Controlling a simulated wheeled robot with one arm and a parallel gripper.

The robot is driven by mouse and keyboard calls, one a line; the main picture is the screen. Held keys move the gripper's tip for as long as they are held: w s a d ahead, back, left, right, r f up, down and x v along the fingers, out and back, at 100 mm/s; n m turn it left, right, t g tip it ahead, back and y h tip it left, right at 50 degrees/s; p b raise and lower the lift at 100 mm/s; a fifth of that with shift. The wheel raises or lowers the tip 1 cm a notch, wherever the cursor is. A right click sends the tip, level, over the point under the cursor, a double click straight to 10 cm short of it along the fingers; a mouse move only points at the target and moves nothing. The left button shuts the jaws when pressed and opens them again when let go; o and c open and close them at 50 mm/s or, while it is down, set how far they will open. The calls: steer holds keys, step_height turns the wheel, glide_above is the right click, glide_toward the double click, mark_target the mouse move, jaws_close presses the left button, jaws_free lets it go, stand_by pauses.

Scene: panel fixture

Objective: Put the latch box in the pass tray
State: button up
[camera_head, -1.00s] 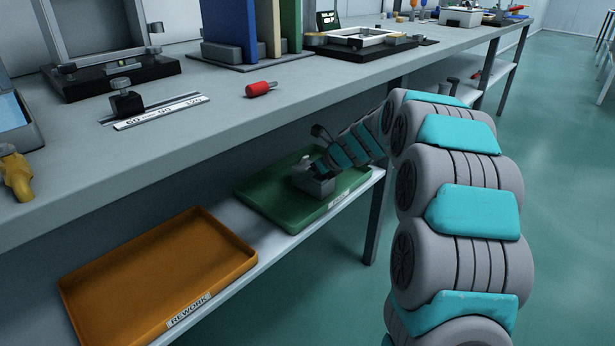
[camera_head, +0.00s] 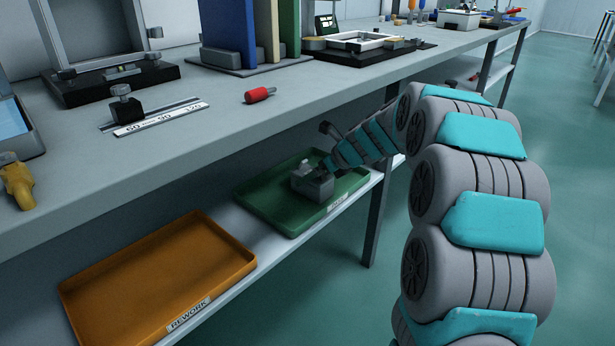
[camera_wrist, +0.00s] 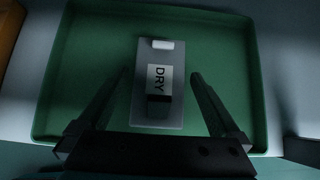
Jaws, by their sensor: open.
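The latch box (camera_head: 312,183) is a small grey box with a raised latch on top. It sits inside the green pass tray (camera_head: 262,217) on the lower shelf. In the wrist view the box (camera_wrist: 172,112) carries a white label reading DRY and lies on the floor of the green tray (camera_wrist: 85,50). My gripper (camera_wrist: 158,82) is open, with one finger on each side of the box and visible gaps between. In the head view my gripper (camera_head: 327,170) is beside the box at its right, its fingers hard to make out.
An orange tray (camera_head: 240,262) labelled REWORK stands on the same shelf (camera_head: 268,238) at left. The workbench (camera_head: 200,140) overhangs the shelf.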

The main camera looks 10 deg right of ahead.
steer(key=p+v, duration=0.1)
steer(key=v, duration=0.7)
steer(key=s+a+f+n+g, duration=0.1)
steer(key=s+a+n+g, duration=0.15)
steer(key=s+n, duration=0.35)
steer(key=s+a+f+n+g, duration=0.1)
steer(key=s+a+n, duration=0.25)
steer(key=s, duration=0.45)
steer(key=s+a+n+g, duration=0.1)
steer(key=s+a+n, duration=0.35)
steer(key=s, duration=0.25)
steer(key=s+d+f+n+g+h, duration=0.2)
steer(key=s+n, duration=0.5)
steer(key=s, duration=0.5)
steer(key=s+d+f+n+g+h, duration=0.2)
steer(key=s+n, duration=0.5)
steer(key=s, duration=0.6)
steer(key=shift+d+f+n+h, duration=0.3)
steer(key=shift+f+n+h, duration=0.1)
steer(key=shift+h, duration=0.2)
steer(key=shift+g, duration=0.25)
